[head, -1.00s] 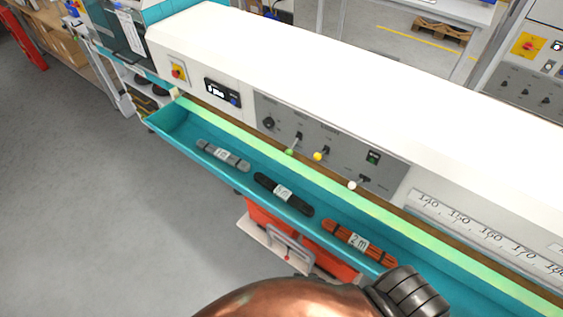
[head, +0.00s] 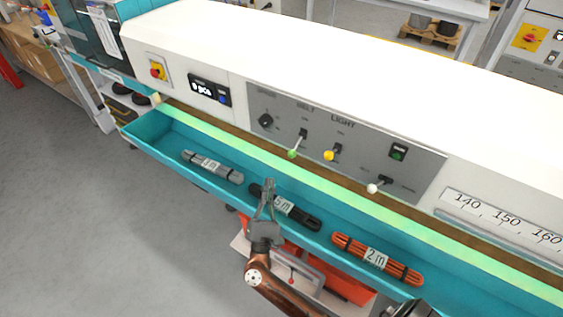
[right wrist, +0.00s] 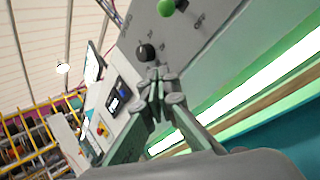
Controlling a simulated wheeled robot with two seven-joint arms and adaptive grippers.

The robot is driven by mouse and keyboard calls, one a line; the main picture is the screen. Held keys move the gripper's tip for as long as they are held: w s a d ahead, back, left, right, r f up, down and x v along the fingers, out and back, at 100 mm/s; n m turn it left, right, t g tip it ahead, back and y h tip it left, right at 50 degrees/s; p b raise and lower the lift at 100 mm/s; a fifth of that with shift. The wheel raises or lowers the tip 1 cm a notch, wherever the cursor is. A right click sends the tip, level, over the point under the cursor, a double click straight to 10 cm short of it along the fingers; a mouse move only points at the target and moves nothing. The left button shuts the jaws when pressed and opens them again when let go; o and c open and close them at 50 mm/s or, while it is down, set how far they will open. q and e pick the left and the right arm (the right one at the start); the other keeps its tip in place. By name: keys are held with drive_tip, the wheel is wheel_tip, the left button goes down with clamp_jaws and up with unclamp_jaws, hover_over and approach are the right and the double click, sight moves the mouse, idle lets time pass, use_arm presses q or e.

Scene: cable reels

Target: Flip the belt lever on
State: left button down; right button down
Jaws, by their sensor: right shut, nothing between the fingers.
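The belt lever (head: 297,145) is the green-knobbed one under the BELT label on the grey control panel (head: 270,100). In the head view its stem slants down to the green ball. Its green knob (right wrist: 167,7) also shows at the top of the right wrist view, cut by the edge. My right gripper (head: 268,185) is shut and empty, fingers pointing up, in front of the teal tray and below the lever, apart from it. Its closed fingertips (right wrist: 157,78) show in the right wrist view, with the black dial (right wrist: 145,52) beyond them.
A yellow-knobbed lever (head: 331,154) and a white-knobbed lever (head: 374,187) stand to the right of the belt lever. The teal tray (head: 150,135) holds grey (head: 212,167), black (head: 285,207) and orange (head: 377,259) cable bundles. A red-and-yellow switch (head: 157,69) sits at left.

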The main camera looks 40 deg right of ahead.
drive_tip(key=m+g, duration=0.1)
drive_tip(key=d+m+g+h, duration=0.1)
drive_tip(key=m, duration=0.1)
drive_tip(key=shift+s+m+h, duration=0.3)
drive_tip(key=shift+s, duration=0.1)
drive_tip(key=shift+r, duration=0.1)
